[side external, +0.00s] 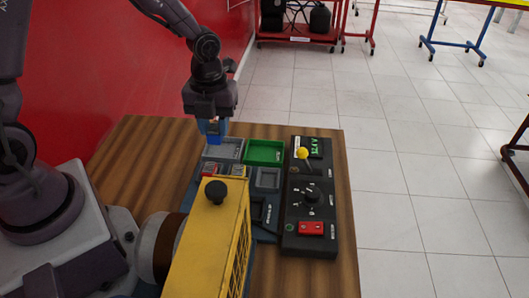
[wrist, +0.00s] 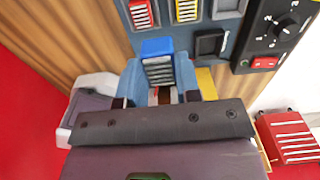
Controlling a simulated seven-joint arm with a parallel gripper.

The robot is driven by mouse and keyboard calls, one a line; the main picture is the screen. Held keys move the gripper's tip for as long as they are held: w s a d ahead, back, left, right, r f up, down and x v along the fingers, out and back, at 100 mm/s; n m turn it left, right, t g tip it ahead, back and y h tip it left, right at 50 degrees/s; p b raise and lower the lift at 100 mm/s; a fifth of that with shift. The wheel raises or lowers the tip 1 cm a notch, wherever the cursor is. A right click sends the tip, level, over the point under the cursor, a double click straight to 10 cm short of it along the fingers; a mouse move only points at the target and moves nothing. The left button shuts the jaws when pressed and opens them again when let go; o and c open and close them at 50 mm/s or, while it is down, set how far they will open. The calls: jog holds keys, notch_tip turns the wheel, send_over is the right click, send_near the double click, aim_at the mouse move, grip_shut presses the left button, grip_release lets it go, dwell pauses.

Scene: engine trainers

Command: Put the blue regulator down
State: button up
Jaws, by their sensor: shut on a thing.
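The blue regulator (wrist: 157,47) is a small blue block with a grey ribbed face. In the side view the regulator (side external: 213,139) hangs below my gripper (side external: 213,123), near the back left corner of the grey tray (side external: 236,145). My gripper (wrist: 157,94) is shut on it; the wrist view shows it ahead of the jaws, partly hidden by the gripper body. It appears to be off the table, but its exact height is hard to tell.
A green tray (side external: 264,147) sits right of the grey one. A red ribbed block (wrist: 140,14) and a yellow ribbed block (wrist: 187,10) sit in the board, near an empty-looking black-framed recess (wrist: 210,43). A black control panel (side external: 307,228) and a yellow machine (side external: 203,250) stand nearby.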

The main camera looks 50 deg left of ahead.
jog(key=w+f, duration=0.4)
jog(key=w, duration=0.5)
send_over(265, 155)
jog(key=f, duration=0.5)
jog(key=shift+s, duration=0.3)
jog(key=shift+w+f, duration=0.15)
jog(key=shift+f, duration=0.1)
jog(key=shift+w+f, duration=0.2)
jog(key=shift+f, duration=1.5)
jog(key=shift+f, duration=0.15)
jog(key=o, duration=1)
